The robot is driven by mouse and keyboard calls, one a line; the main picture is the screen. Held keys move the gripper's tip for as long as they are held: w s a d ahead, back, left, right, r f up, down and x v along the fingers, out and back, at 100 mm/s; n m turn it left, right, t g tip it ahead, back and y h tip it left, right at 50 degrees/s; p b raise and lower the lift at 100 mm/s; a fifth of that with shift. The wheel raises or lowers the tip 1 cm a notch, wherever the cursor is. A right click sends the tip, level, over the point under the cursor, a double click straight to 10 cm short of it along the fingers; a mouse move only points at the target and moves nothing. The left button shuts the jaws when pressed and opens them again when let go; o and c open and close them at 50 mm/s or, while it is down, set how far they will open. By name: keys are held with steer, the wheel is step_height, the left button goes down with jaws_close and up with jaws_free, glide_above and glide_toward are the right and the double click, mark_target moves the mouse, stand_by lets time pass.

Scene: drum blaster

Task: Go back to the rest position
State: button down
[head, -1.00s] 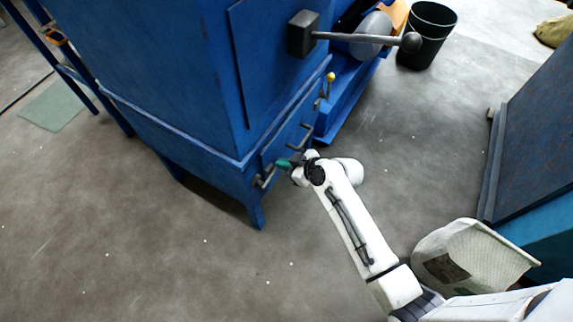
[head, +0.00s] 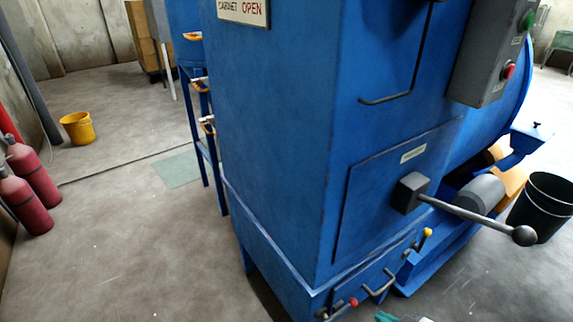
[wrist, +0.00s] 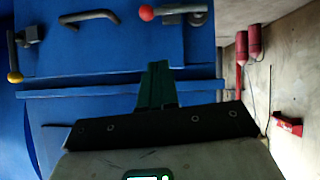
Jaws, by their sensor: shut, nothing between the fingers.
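My gripper (wrist: 158,85) shows in the wrist view with its green fingers together and nothing between them. It points toward the lower front of the blue blaster cabinet (wrist: 110,60), and I cannot tell the exact gap. In the head view, only a green tip of my gripper (head: 385,317) shows at the bottom edge, just below the drawer-like lower panel. Most of my arm is out of the head view.
The blue cabinet (head: 290,150) fills the middle. A lever (head: 470,215) with a ball end, a bar handle (head: 379,284) and a red knob (head: 352,302) stick out. A black bin (head: 541,205) stands right. Red cylinders (head: 32,185) and a yellow bucket (head: 77,128) stand left.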

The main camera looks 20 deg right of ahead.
steer(key=s+a+r+m+g+h, duration=0.1)
steer(key=s+a+m+g+h, duration=0.3)
steer(key=s, duration=0.6)
steer(key=s+a+r+g+y, duration=0.1)
steer(key=s+g, duration=0.5)
steer(key=s, duration=0.3)
step_height(320, 180, up, 14)
steer(key=p, duration=1.4)
steer(key=shift+f+m, duration=0.15)
steer(key=shift+m, duration=0.15)
steer(key=shift+s, duration=0.1)
